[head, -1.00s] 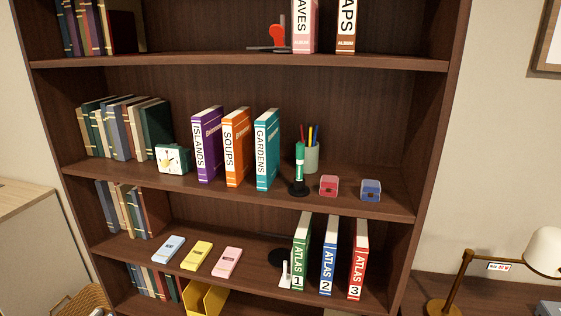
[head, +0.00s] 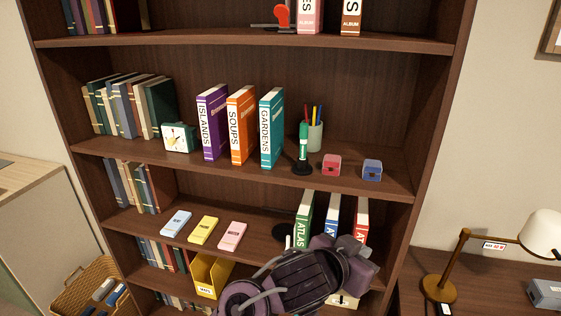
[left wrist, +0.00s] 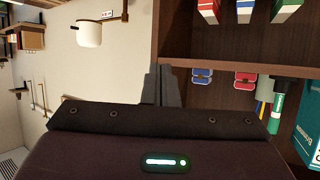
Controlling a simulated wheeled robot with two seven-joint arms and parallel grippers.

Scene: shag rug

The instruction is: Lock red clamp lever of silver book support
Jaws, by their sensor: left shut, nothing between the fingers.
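A red lever (head: 281,15) stands near-upright on the top shelf, left of the pink album, at the top edge of the head view. Its upper end is cut off. A dark grey flat base (head: 268,26) shows beside and below it; I cannot tell its clamp state. My left gripper (head: 352,246) is low in front of the bottom atlas books, well below the red lever. Its fingers are shut and empty in the left wrist view (left wrist: 161,84). The red lever is not in that view. My right gripper is not in view.
A pink album (head: 310,15) and a brown album (head: 350,18) stand right of the lever. A lamp (head: 540,236) stands at right.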

